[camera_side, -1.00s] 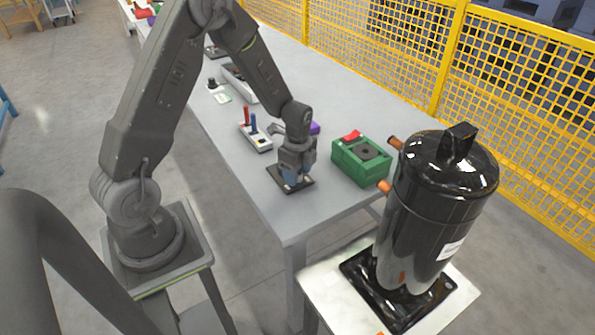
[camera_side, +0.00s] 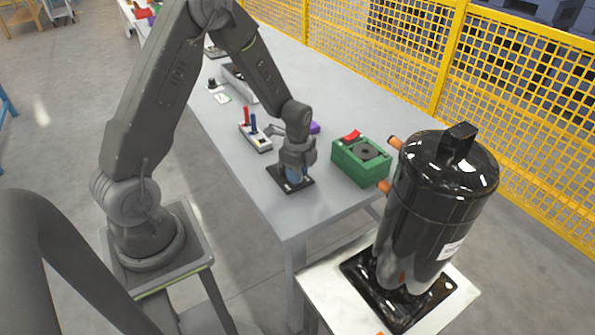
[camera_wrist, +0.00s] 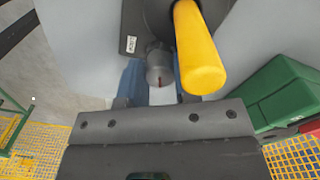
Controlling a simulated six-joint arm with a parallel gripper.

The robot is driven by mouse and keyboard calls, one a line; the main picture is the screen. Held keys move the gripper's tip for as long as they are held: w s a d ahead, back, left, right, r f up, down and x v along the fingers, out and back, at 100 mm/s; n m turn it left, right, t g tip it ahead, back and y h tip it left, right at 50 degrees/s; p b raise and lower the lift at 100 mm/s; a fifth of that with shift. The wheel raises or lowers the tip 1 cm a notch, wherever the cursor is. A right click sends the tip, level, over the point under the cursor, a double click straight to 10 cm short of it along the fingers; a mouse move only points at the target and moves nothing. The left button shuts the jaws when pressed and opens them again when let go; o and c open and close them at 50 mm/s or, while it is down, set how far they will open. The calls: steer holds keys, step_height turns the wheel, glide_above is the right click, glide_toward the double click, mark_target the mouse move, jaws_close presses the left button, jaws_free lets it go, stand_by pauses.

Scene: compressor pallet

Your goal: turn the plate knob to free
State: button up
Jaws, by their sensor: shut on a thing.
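The black plate (camera_side: 305,183) lies flat near the front end of the table. My gripper (camera_side: 293,178) points straight down over it, with its blue fingers at the plate. A small white label (camera_wrist: 131,44) is on the dark plate (camera_wrist: 132,20) beside the knob. The fingers hide the knob in the side view.
A green box (camera_side: 360,160) with a red part stands right of my gripper. A panel with red and blue levers (camera_side: 256,138) is to the left. A black compressor (camera_side: 435,215) stands at the front right. A yellow cylinder (camera_wrist: 199,50) rises close beside the knob in the wrist view.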

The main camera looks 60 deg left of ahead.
steer(key=o, duration=0.9)
steer(key=shift+o, duration=0.2)
step_height(320, 180, up, 14)
steer(key=shift+w+f, duration=0.1)
